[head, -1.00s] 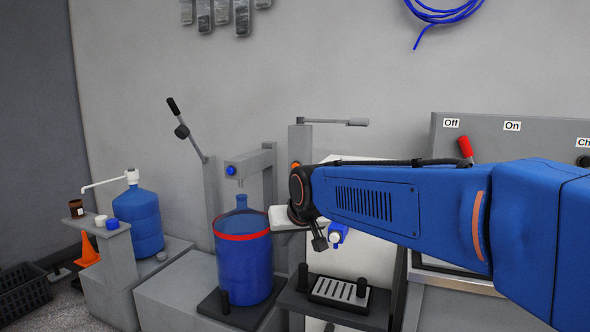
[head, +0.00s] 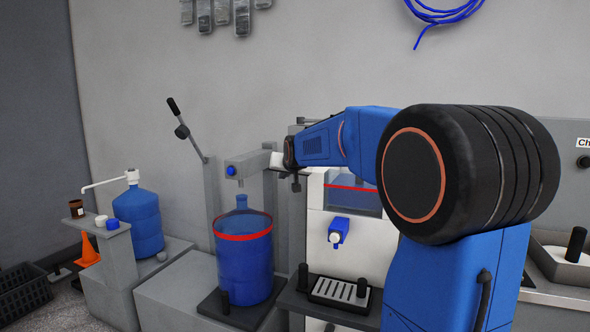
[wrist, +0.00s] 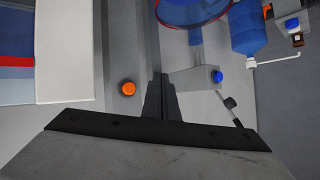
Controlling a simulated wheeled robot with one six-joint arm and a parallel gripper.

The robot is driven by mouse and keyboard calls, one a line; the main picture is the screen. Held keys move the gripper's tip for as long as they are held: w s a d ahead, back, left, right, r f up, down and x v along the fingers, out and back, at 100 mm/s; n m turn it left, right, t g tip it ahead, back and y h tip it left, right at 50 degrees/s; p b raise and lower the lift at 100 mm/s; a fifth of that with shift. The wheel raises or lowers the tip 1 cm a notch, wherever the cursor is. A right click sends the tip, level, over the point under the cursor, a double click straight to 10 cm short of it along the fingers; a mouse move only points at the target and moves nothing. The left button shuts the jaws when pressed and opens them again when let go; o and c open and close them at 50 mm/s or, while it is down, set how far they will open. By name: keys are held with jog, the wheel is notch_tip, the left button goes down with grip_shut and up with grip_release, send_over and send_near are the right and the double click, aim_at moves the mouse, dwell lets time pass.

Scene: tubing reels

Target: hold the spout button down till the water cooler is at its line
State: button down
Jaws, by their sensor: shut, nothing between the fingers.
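The water cooler (head: 312,230) is a white box with a see-through tank (head: 352,198) crossed by a red line. My arm partly covers it, and I cannot tell the exact water level. In the wrist view the fingers (wrist: 160,80) are together, beside an orange button (wrist: 128,88) on a grey post. The cooler tank (wrist: 18,95) lies at the left of that view.
A blue vessel with a red ring (head: 243,265) stands left of the cooler, below a grey arm with a blue knob (head: 231,171). A drip tray (head: 340,290) sits under the spout. A blue jug with a pump (head: 138,218) stands further left.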

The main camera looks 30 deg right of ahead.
jog(key=shift+w+d, duration=0.1)
jog(key=shift+w, duration=0.05)
jog(key=w+d, duration=0.5)
jog(key=d, duration=0.2)
jog(key=shift+w, duration=0.15)
dwell(0.5)
jog(key=shift+w+d, duration=0.1)
dwell(2.0)
jog(key=shift+w+d, duration=0.2)
jog(key=shift+w+d+r, duration=0.15)
jog(key=shift+w+d, duration=0.25)
jog(key=shift+d, duration=0.2)
dwell(1.8)
jog(key=shift+s+a, duration=0.1)
jog(key=shift+a, duration=0.05)
jog(key=shift+s+a, duration=0.55)
jog(key=shift+a, duration=0.05)
